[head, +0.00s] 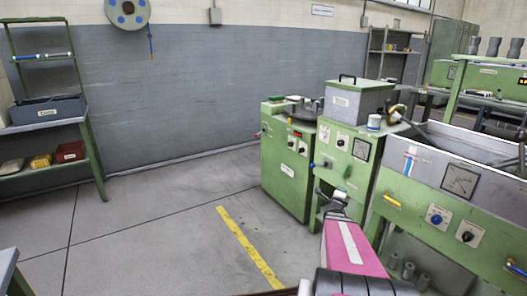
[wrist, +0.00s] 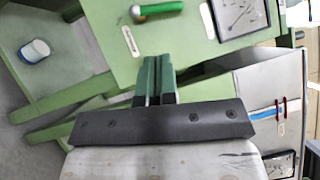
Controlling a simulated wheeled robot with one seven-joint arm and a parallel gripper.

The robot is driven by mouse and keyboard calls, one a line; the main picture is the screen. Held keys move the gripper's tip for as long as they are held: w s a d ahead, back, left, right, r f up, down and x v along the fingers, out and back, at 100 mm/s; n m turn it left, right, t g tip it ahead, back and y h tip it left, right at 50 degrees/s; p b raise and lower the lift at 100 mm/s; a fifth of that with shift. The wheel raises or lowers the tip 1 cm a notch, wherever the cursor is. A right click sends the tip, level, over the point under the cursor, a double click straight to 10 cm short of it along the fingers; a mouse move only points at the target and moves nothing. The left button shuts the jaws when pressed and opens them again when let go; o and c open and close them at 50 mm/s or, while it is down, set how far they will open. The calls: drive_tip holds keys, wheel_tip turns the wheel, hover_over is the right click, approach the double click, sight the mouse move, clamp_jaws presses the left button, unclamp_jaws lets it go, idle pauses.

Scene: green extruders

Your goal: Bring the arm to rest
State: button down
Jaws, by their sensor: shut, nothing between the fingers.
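My gripper (wrist: 158,62) shows in the wrist view with its two dark green fingers side by side, shut and empty. Behind the fingers is the green panel (wrist: 115,30) of a machine, apart from them as far as I can tell. In the head view my arm, with a pink link, reaches up from the bottom edge toward the middle green machine (head: 348,150). The fingers cannot be made out clearly in the head view.
The right machine with a grey trough (head: 420,160) stands close to my arm's right. A white jar (head: 374,122) stands on the middle machine. A green-handled lever (wrist: 155,10) and a gauge (wrist: 240,15) lie beyond the fingers. Floor left of the yellow stripe (head: 247,248) is clear.

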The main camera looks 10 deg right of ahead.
drive_tip(key=a+f+n+g+y, duration=0.3)
drive_tip(key=a+n+y, duration=0.3)
drive_tip(key=a, duration=0.4)
drive_tip(key=a+f+n+g+y, duration=0.2)
drive_tip(key=a+f+n+y, duration=0.1)
drive_tip(key=a+n, duration=0.5)
drive_tip(key=s+a+n+g+y, duration=0.2)
drive_tip(key=s+a+n+g, duration=1)
drive_tip(key=s+a, duration=0.45)
drive_tip(key=m+t+h, duration=0.3)
drive_tip(key=t+h, duration=0.1)
drive_tip(key=t, duration=1.7)
approach(347, 172)
drive_tip(key=x, duration=0.7)
drive_tip(key=shift+w, duration=0.25)
drive_tip(key=shift+r, duration=0.1)
